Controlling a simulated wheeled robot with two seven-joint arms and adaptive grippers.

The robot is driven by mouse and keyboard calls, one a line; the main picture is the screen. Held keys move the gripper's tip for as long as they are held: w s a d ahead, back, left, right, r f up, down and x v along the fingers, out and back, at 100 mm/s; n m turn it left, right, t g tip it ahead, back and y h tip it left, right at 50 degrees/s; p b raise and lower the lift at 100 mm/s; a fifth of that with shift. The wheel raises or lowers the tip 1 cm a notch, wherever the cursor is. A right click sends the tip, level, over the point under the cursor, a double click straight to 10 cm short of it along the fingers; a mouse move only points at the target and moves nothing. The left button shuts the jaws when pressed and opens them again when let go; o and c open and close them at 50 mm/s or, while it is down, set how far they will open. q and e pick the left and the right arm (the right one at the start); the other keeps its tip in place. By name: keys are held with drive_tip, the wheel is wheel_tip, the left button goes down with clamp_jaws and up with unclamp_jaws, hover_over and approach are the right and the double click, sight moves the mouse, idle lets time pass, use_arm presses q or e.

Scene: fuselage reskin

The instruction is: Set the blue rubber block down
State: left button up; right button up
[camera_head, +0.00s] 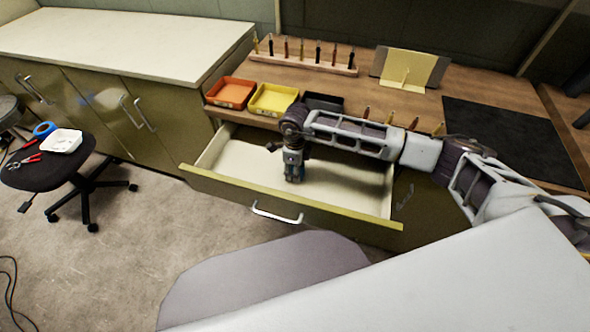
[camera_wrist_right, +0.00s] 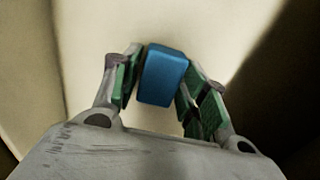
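The blue rubber block (camera_wrist_right: 163,76) sits between the green-padded fingers of my right gripper (camera_wrist_right: 163,80) in the right wrist view. The fingertips close against its two sides, so the gripper appears shut on it. In the head view my right gripper (camera_head: 293,172) points straight down inside the open drawer (camera_head: 340,190). The block is mostly hidden there by the gripper. The pale drawer floor lies below; whether the block touches it cannot be told. My left gripper is not in view.
The drawer's front panel (camera_head: 285,207) and side walls surround the gripper. Above it, the wooden worktop (camera_head: 400,105) carries an orange tray (camera_head: 231,92), a yellow tray (camera_head: 272,99), a black tray (camera_head: 323,101) and a tool rack (camera_head: 305,62). The rest of the drawer looks empty.

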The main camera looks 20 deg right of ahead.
drive_tip(key=shift+o, duration=0.7)
drive_tip(key=shift+r, duration=0.1)
wheel_tip(320, 180, up, 12)
idle(0.4)
idle(1.4)
